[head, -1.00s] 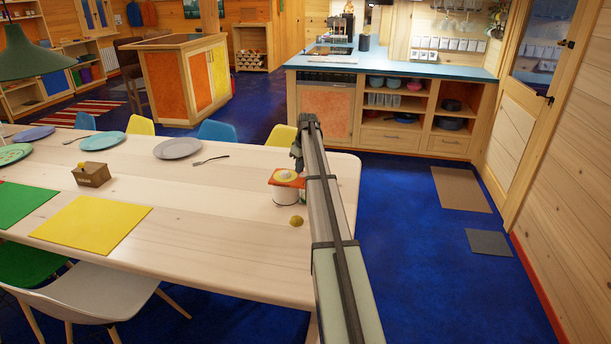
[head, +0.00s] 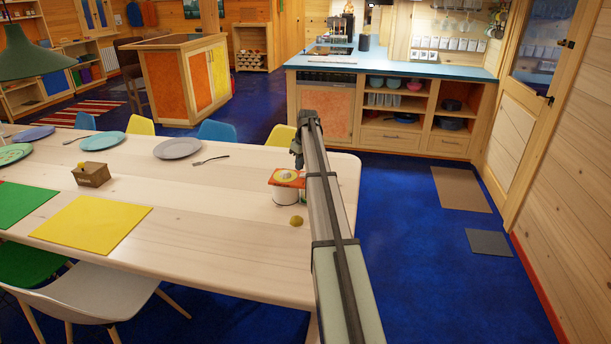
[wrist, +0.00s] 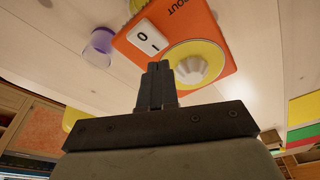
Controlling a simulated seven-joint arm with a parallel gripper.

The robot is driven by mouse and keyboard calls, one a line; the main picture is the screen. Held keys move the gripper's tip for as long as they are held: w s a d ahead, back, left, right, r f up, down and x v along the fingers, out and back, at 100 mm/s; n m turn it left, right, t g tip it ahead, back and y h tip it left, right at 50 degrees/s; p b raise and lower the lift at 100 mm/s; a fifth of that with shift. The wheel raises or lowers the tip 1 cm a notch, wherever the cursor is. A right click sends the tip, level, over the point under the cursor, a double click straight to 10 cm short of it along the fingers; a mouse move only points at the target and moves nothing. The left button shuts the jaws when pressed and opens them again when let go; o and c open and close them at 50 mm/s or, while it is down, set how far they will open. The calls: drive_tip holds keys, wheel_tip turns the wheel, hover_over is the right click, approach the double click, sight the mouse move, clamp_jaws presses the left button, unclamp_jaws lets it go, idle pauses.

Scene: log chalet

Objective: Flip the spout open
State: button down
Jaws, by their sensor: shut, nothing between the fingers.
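A juicer with a white body and orange top (head: 288,181) stands near the table's right end, partly behind my arm. In the wrist view its orange top (wrist: 128,50) carries a white switch marked 0 and 1, a yellow dish with a pale ribbed cone, and black lettering of which "OUT" shows.
A yellow fruit piece (head: 296,221) lies in front of the juicer. A purple cup (wrist: 98,47) stands beside it in the wrist view. A brown box (head: 91,175), plates, a fork (head: 210,160) and coloured mats lie farther left.

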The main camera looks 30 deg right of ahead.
drive_tip(key=shift+r, duration=2.5)
drive_tip(key=shift+a, duration=0.1)
